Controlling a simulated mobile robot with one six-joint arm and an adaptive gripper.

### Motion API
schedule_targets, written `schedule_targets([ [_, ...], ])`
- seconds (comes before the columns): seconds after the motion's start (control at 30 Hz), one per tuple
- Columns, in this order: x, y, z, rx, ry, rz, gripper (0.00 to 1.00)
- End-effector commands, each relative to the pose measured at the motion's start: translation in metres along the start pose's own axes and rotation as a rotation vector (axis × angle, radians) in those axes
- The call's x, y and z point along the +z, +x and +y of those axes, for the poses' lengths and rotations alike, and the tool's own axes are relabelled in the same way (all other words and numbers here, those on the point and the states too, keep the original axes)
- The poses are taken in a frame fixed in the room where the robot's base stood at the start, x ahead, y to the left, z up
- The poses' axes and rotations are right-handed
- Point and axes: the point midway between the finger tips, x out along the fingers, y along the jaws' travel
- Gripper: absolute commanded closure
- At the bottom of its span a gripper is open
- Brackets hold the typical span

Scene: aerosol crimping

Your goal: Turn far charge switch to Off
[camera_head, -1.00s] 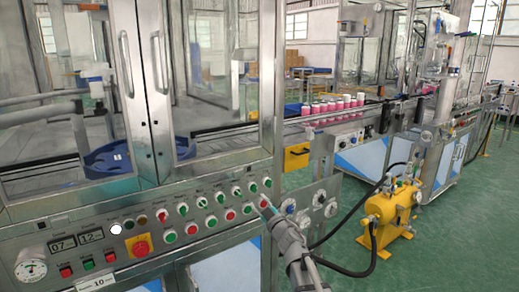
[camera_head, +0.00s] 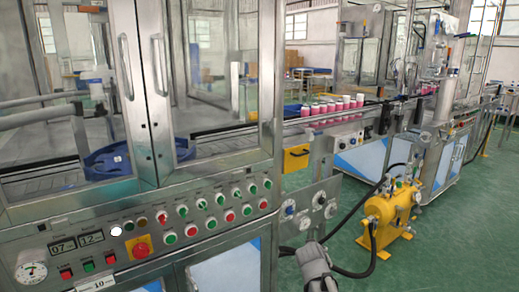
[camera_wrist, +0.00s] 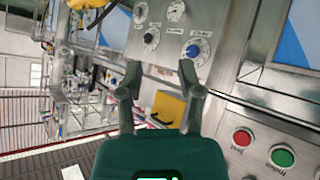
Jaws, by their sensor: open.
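The front control panel (camera_head: 150,240) carries rows of red and green buttons and small selector switches (camera_head: 201,204). Their labels are too small to read, so I cannot tell which is the far charge switch. A side panel with a blue knob (camera_head: 290,208) and gauges adjoins it on the right. My gripper (camera_wrist: 160,78) is open and empty, its two fingers apart in the wrist view. The blue knob (camera_wrist: 192,50) and a black knob (camera_wrist: 151,38) lie beyond the fingers. In the head view my grey arm end is low, right of the panel, and its fingertips cannot be made out.
A yellow tank (camera_head: 392,210) with black hoses stands on the green floor at the right. Pink cans (camera_head: 330,106) line the conveyor behind. A yellow drawer (camera_head: 297,158) sits above the side panel. Red (camera_wrist: 242,137) and green (camera_wrist: 282,156) buttons show at the right of the wrist view.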

Motion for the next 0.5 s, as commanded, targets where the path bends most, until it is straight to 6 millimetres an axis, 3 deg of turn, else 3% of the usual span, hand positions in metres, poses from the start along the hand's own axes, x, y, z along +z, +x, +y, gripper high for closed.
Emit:
schedule_targets([
  [0.3, 0.092, -0.034, -0.001, -0.083, 0.051, -0.431, 0.53],
  [0.5, 0.133, -0.063, -0.009, -0.168, 0.056, -0.645, 0.53],
])
